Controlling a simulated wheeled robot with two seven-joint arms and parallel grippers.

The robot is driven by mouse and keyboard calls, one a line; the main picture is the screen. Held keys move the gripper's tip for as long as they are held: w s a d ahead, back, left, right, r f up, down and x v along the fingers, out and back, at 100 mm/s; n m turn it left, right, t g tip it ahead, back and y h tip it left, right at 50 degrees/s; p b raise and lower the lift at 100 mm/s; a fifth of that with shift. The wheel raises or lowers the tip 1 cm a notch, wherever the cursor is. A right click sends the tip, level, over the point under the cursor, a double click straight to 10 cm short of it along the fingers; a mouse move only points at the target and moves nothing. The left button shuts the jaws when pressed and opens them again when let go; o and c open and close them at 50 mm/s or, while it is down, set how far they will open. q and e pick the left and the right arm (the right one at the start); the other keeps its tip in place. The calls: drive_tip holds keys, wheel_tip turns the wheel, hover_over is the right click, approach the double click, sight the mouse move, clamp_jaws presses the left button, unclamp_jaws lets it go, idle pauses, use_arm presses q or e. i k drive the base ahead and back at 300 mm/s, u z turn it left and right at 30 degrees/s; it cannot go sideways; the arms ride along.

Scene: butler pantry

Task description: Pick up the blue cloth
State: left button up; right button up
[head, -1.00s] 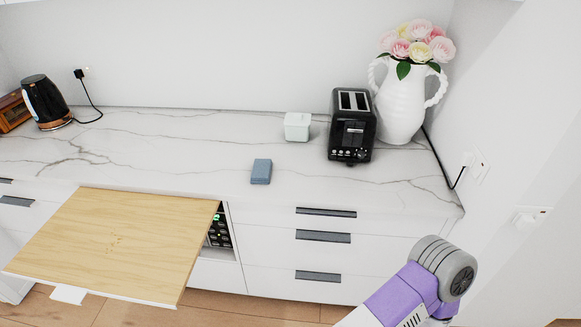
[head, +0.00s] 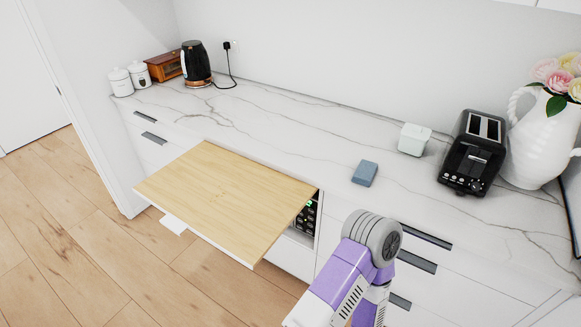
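The blue cloth (head: 365,173) is a small folded block lying on the white marble counter, near its front edge, to the right of the wooden board. My purple and grey arm link shows at the bottom, in front of the counter and below the cloth. No gripper fingers are in the head view. Nothing touches the cloth.
A pull-out wooden board (head: 225,195) juts from the counter front. A white box (head: 414,139), black toaster (head: 473,152) and white flower vase (head: 540,140) stand right of the cloth. A black kettle (head: 196,64) stands far left. Counter around the cloth is clear.

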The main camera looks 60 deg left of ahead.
sight(364, 173)
drive_tip(key=u, duration=1.95)
